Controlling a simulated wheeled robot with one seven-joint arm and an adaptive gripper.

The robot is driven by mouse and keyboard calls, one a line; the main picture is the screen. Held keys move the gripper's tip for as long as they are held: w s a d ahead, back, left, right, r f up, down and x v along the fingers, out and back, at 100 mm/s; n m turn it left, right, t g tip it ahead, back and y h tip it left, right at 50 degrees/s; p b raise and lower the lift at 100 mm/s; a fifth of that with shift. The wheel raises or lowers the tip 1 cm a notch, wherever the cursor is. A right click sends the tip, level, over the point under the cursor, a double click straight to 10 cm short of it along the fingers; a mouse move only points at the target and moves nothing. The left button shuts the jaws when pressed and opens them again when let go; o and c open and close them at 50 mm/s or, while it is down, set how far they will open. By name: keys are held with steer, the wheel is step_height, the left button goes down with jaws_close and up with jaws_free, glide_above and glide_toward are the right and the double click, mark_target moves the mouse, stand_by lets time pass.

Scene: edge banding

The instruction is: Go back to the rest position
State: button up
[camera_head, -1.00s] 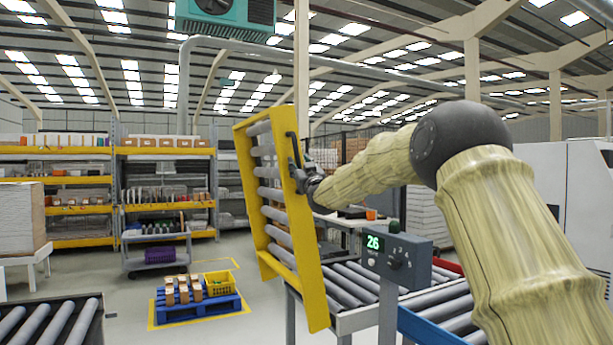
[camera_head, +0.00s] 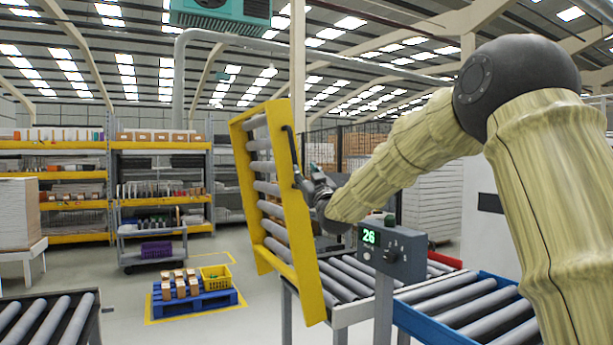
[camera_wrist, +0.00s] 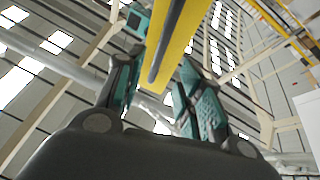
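A yellow-framed roller gate (camera_head: 308,240) with grey rollers stands raised and slightly tilted at the end of the roller conveyor. A black handle (camera_head: 291,148) sits on its right side rail. My gripper (camera_head: 305,182) is right beside this rail, near the handle's lower end. In the wrist view, its two teal-and-black fingers stand apart, so it is open. The yellow rail (camera_wrist: 190,30) and a dark bar (camera_wrist: 168,40), likely the handle, show in line with the gap between them. Whether any finger touches the handle cannot be told.
A control box with a green "26" display (camera_head: 390,250) stands on a post below my arm. Roller conveyors (camera_head: 450,300) run at lower right, another (camera_head: 45,322) at lower left. A blue pallet (camera_head: 195,303) with boxes and shelves (camera_head: 162,145) stand behind. Open floor lies between.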

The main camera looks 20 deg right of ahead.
stand_by(0.3)
